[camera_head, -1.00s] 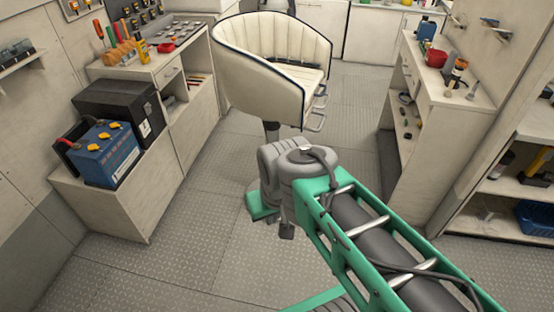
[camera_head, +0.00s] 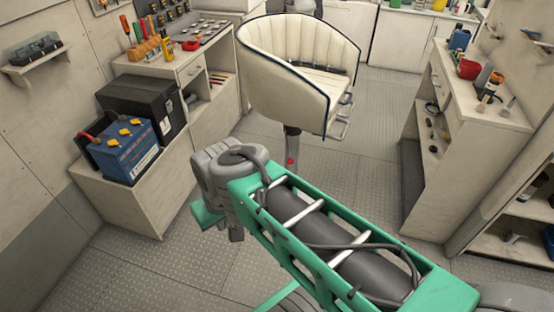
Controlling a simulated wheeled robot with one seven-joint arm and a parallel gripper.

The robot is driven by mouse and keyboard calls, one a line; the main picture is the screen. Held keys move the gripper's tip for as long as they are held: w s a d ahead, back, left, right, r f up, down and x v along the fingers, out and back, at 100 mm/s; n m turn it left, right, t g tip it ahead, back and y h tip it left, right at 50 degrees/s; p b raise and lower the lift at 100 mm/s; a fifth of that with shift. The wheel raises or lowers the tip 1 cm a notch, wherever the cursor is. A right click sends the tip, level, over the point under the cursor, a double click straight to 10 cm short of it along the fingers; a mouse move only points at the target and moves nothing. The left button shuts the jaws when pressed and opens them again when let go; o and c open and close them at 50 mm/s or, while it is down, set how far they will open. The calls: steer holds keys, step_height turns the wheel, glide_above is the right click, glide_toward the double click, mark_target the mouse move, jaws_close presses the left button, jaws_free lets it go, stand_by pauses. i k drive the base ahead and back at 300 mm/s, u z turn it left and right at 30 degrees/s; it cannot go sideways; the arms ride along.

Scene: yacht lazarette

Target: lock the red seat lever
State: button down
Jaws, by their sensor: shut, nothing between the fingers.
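The cream seat (camera_head: 285,75) with dark piping stands on a dark pedestal (camera_head: 292,140) in the middle back of the head view. A small red part (camera_head: 290,161) shows low on the pedestal. It looks like the red seat lever, but it is too small to tell its position. My green and grey arm reaches up from the lower right, and its elbow joint is in front and to the left of the pedestal. My gripper is not in view.
A left bench (camera_head: 125,200) holds a blue battery (camera_head: 125,155) and a black case (camera_head: 145,100). A tool counter (camera_head: 195,55) stands behind it. A cabinet (camera_head: 470,140) with a red bowl stands at right. Floor is clear between them and the seat.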

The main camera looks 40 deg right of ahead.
mark_target(290, 160)
steer(key=z, duration=0.35)
steer(key=i, duration=1.1)
steer(key=z, duration=0.3)
